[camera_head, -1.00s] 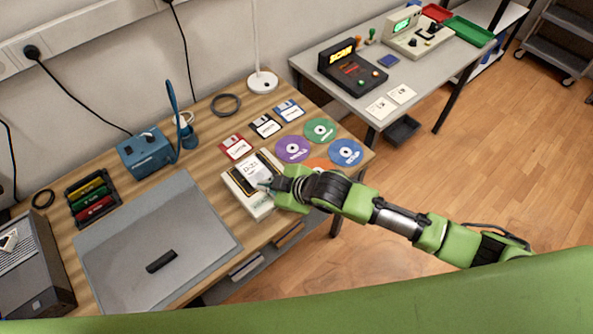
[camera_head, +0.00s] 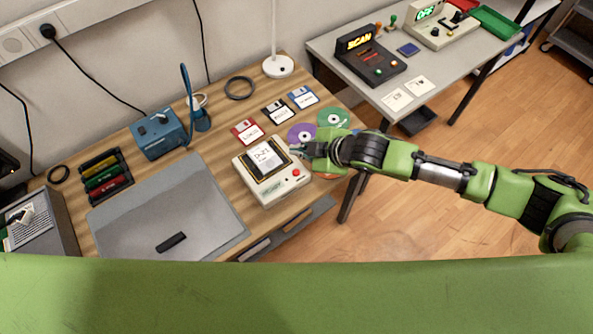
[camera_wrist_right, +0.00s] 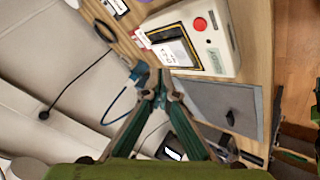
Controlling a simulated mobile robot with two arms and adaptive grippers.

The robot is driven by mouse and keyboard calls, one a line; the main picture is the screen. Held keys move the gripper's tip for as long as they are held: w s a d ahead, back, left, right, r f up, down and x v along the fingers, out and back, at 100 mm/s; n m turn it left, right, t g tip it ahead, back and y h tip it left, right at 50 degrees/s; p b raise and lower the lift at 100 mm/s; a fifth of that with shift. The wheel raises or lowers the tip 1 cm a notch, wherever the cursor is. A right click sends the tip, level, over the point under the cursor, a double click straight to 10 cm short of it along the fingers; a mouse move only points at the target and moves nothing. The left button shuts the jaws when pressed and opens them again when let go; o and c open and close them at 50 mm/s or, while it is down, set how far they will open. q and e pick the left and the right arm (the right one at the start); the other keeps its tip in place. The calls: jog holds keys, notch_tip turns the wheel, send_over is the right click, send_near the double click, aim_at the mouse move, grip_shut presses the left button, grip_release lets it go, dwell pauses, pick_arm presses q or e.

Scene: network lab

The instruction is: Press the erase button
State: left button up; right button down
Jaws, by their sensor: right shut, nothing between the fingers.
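A cream box-shaped device (camera_head: 286,187) stands on the wooden workbench, with a dark-framed window holding a labelled card on top. Its red button (camera_head: 295,172) is at the right of its top face and shows unobstructed. In the right wrist view the red button (camera_wrist_right: 199,24) is at the top, beyond the fingertips. My right gripper (camera_head: 297,150) is shut and empty, near the device's back right edge, behind the button and apart from it. Its closed fingers also show in the right wrist view (camera_wrist_right: 160,92). I do not see my left gripper.
Floppy disks (camera_head: 277,111) and coloured discs (camera_head: 333,118) lie behind the device. A grey mat (camera_head: 170,212) lies to its left, with a small black bar (camera_head: 171,242) on it. A blue device (camera_head: 158,135) stands further back. A second table (camera_head: 440,70) holds a SCAN console (camera_head: 370,58).

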jog(key=b, duration=0.6)
send_over(298, 174)
notch_tip(298, 174, down, 6)
jog(key=shift+w+f, duration=0.1)
notch_tip(298, 174, down, 2)
jog(key=shift+f+b, duration=0.1)
jog(key=shift+b, duration=0.7)
jog(key=shift+f, duration=0.1)
jog(key=shift+f, duration=0.4)
jog(key=shift+f, duration=0.4)
dwell(0.6)
dwell(0.4)
jog(key=shift+r+p, duration=0.8)
jog(key=shift+r, duration=0.1)
